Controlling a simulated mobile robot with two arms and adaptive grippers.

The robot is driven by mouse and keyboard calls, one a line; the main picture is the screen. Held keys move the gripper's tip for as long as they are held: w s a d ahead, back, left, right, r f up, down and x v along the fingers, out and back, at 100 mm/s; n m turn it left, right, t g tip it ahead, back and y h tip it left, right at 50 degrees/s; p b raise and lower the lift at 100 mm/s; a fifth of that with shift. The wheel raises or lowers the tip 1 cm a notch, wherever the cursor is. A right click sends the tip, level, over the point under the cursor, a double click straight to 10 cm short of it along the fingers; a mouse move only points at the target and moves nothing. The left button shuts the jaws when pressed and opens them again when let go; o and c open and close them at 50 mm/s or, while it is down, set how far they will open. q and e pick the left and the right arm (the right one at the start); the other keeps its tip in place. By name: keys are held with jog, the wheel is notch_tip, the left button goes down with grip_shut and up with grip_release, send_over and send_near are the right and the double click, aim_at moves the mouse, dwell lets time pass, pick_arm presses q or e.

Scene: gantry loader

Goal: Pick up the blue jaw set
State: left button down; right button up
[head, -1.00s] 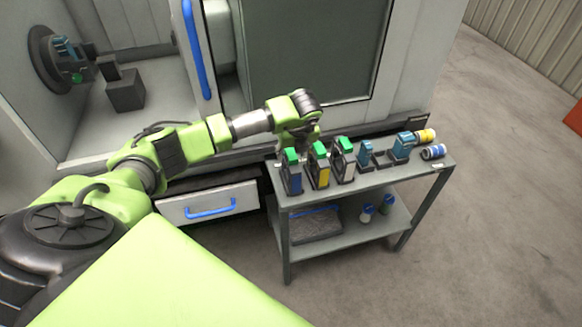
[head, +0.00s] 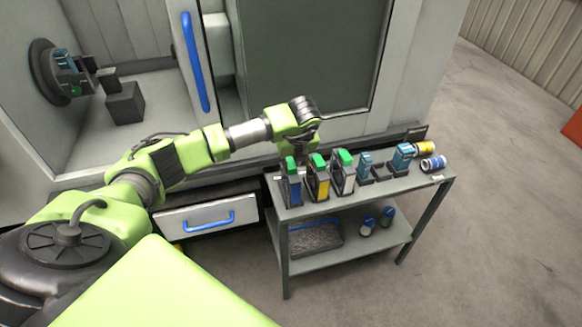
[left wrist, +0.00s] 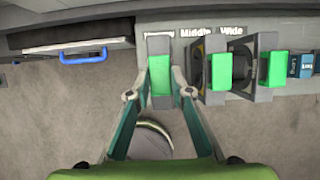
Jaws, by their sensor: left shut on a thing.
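The blue jaw set (head: 292,190) has a green top and a blue front panel. It is the leftmost of the jaw sets on the grey cart in the head view. My left gripper (head: 294,152) reaches down over it from behind. In the left wrist view my left gripper (left wrist: 161,84) has its two fingers on either side of the green top (left wrist: 161,72) and is shut on it. Whether the set is clear of the cart top I cannot tell. My right gripper is out of view.
A yellow jaw set (head: 318,183) and a white one (head: 343,176) stand close to the right. Blue blocks (head: 402,157) and small cylinders (head: 433,162) are farther right on the cart (head: 375,188). The machine with its blue door handle (head: 195,60) stands behind.

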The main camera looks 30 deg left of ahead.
pick_arm(q)
jog(key=shift+w+r+b, duration=0.1)
jog(key=shift+r+b, duration=0.2)
jog(key=shift+r, duration=0.15)
jog(key=s+a+r+b, duration=0.2)
jog(key=s+r, duration=1.2)
jog(key=r, duration=0.2)
jog(key=shift+b, duration=0.35)
